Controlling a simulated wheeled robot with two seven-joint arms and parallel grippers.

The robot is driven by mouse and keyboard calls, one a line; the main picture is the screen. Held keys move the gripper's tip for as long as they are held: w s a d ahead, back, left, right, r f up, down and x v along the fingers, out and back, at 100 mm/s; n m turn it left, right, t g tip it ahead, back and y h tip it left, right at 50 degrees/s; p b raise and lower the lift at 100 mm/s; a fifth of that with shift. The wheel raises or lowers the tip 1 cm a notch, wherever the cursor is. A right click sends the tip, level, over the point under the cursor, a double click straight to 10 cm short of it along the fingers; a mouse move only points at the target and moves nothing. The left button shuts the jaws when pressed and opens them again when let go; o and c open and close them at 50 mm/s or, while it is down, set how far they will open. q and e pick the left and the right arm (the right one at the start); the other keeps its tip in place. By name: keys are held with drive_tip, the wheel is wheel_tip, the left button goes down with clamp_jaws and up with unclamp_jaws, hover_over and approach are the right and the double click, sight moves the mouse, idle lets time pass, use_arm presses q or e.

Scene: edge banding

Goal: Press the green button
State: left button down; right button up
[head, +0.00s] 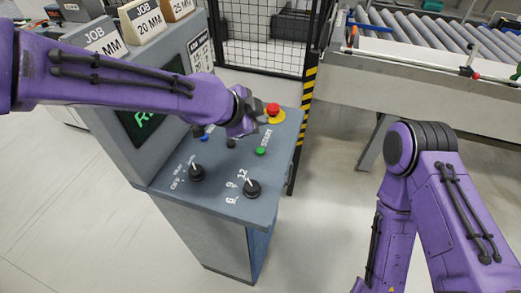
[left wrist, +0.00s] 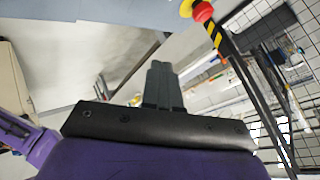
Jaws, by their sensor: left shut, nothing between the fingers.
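The green button (head: 260,151) sits on the sloped grey control panel (head: 222,178), beside the lettering "START", in the head view. My left gripper (head: 261,112) is above the panel's far part, beyond the green button in the picture and close to the red emergency button. Its fingers are shut and empty. They also show shut in the left wrist view (left wrist: 161,80), where the green button does not show. My right arm is at the right of the head view, but its gripper is out of view.
A red emergency button (head: 273,108) on a yellow base is at the panel's far corner; it also shows in the left wrist view (left wrist: 203,12). Black knobs (head: 252,188) (head: 196,173) stand on the near part. A black mesh fence (head: 262,40) and roller conveyor (head: 430,40) lie behind.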

use_arm(q)
drive_tip(key=b, duration=0.3)
hover_over(259, 152)
drive_tip(key=f, duration=0.4)
drive_tip(key=shift+w+f, duration=0.3)
drive_tip(key=shift+w, duration=0.05)
drive_tip(key=f+b, duration=0.1)
drive_tip(key=s+f+b, duration=0.1)
drive_tip(key=f+b, duration=0.1)
drive_tip(key=shift+f, duration=0.1)
drive_tip(key=shift+s+f+b, duration=0.1)
drive_tip(key=shift+f+b, duration=0.3)
drive_tip(key=shift+f, duration=0.4)
drive_tip(key=shift+w+f, duration=0.25)
drive_tip(key=shift+w, duration=0.1)
drive_tip(key=shift+s+r, duration=0.2)
use_arm(e)
wheel_tip(259, 152, down, 8)
drive_tip(key=shift+w+r, duration=0.15)
drive_tip(key=shift+w, duration=0.3)
use_arm(q)
drive_tip(key=shift+w+f, duration=0.1)
use_arm(e)
drive_tip(key=shift+w, duration=0.1)
use_arm(q)
drive_tip(key=shift+f, duration=0.1)
